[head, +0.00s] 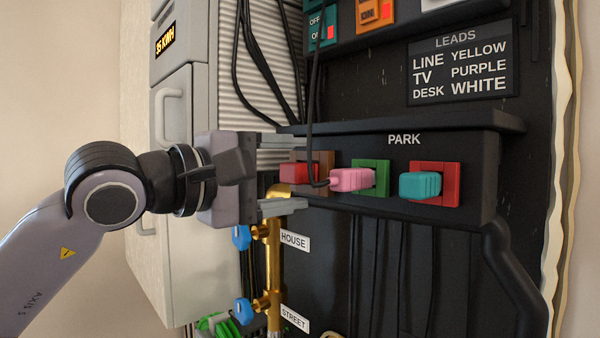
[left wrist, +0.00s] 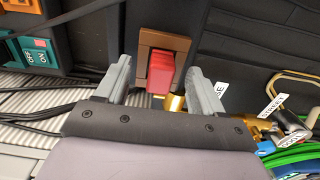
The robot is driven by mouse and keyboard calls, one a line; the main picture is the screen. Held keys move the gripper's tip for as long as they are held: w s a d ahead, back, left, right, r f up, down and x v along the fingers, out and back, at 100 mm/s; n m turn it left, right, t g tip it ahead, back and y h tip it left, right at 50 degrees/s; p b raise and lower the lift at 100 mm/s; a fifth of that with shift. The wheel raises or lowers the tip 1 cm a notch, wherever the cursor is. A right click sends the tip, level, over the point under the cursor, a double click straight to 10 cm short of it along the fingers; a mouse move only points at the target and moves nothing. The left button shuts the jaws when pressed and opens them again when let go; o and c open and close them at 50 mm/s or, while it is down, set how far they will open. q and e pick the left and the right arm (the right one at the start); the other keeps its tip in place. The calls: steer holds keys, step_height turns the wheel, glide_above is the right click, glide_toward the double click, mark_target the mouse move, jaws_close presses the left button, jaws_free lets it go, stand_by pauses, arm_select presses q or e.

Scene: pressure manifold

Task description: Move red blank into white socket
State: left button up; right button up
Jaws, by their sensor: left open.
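The red blank (head: 298,173) sits in the brown socket (head: 325,165) at the left end of the PARK row. It also shows in the left wrist view (left wrist: 161,72) in front of its brown socket (left wrist: 178,43). My left gripper (head: 302,174) is open, with one finger above and one below the red blank in the head view. In the left wrist view its fingers (left wrist: 158,74) stand either side of the blank with gaps. A white piece (head: 448,4) is cut off at the top edge of the head view; I cannot tell whether it is the white socket. My right gripper is out of view.
A pink plug (head: 352,179) with a black cord sits in the green socket, close right of the red blank. A teal plug (head: 420,186) sits in the red socket. Brass pipe (head: 274,250) with blue valve handles stands below. Black cables hang above.

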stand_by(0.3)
arm_select(q)
jaws_close()
steer(key=shift+s+a+f+b, duration=0.1)
steer(key=shift+a+b, duration=0.05)
steer(key=shift+b, duration=0.3)
steer(key=shift+v, duration=0.8)
steer(key=shift+b+v, duration=1.2)
steer(key=shift+v, duration=0.85)
